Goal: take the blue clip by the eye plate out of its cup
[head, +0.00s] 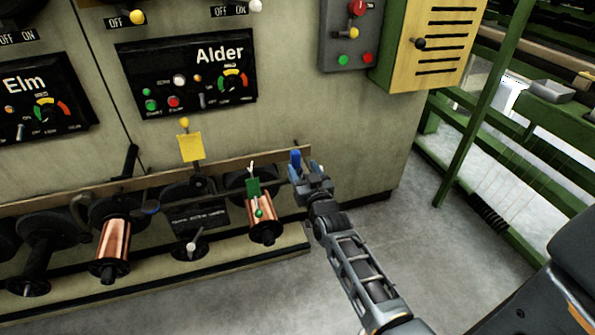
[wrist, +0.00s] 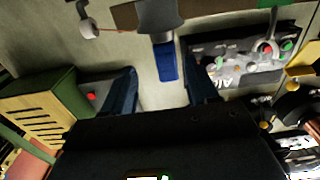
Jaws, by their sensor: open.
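The blue clip (head: 295,156) stands upright at the right end of the wooden rail, above its dark cup, in the head view. In the wrist view the blue clip (wrist: 167,62) hangs below a grey cup (wrist: 160,14), in the gap between my fingers. My gripper (head: 308,171) is open beside the clip and partly hides the cup in the head view. In the wrist view my gripper (wrist: 162,70) has its two dark fingers on either side of the clip, with visible space at both. A pale round piece (wrist: 88,29), perhaps the eye plate, sits left of the cup.
A copper spool (head: 262,224) with a green tag (head: 253,187) is just left of my gripper. A yellow card (head: 189,147) and another copper spool (head: 115,240) are farther left. The Alder panel (head: 185,75) is above.

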